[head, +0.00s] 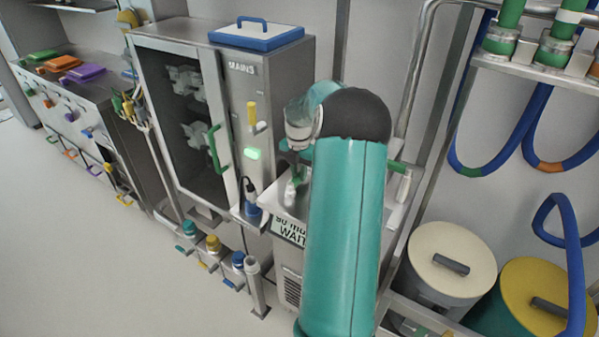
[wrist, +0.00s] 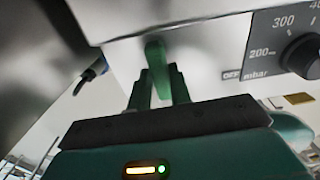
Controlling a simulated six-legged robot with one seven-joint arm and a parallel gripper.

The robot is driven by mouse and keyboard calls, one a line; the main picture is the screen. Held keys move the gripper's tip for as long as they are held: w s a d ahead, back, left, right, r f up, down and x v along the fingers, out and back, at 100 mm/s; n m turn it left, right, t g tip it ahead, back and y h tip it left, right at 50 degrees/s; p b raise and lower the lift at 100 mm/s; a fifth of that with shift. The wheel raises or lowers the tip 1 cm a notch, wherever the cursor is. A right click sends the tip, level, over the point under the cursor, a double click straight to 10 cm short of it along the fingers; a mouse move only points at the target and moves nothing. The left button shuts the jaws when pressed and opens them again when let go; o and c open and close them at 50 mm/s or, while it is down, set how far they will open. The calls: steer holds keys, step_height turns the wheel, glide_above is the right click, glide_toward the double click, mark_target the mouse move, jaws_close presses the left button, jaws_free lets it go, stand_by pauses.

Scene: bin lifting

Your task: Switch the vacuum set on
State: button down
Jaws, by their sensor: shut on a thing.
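The vacuum set looks to be the steel unit (head: 290,257) behind my teal arm, with a white sign reading "WAIT" on its front. In the wrist view its panel (wrist: 200,50) shows a black knob (wrist: 304,57) with a scale marked 200 and 300 mbar. An OFF label (wrist: 232,75) is beside the scale. A green switch lever (wrist: 156,52) sticks out below the panel edge. My gripper (wrist: 163,84) is shut on this lever, a finger on each side. In the head view my arm hides much of the unit and the grasp.
A steel cabinet (head: 238,75) marked MAINS stands to the left, with a lit green lamp and a yellow lever. A black plug (wrist: 98,68) on a cable hangs left of my gripper. Lidded drums (head: 450,252) stand at right. The floor (head: 80,250) at left is clear.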

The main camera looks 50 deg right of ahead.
mark_target(298, 175)
steer(key=shift+w+a, duration=0.15)
steer(key=c, duration=1.3)
jaws_free()
step_height(298, 175, up, 14)
steer(key=shift+f, duration=0.1)
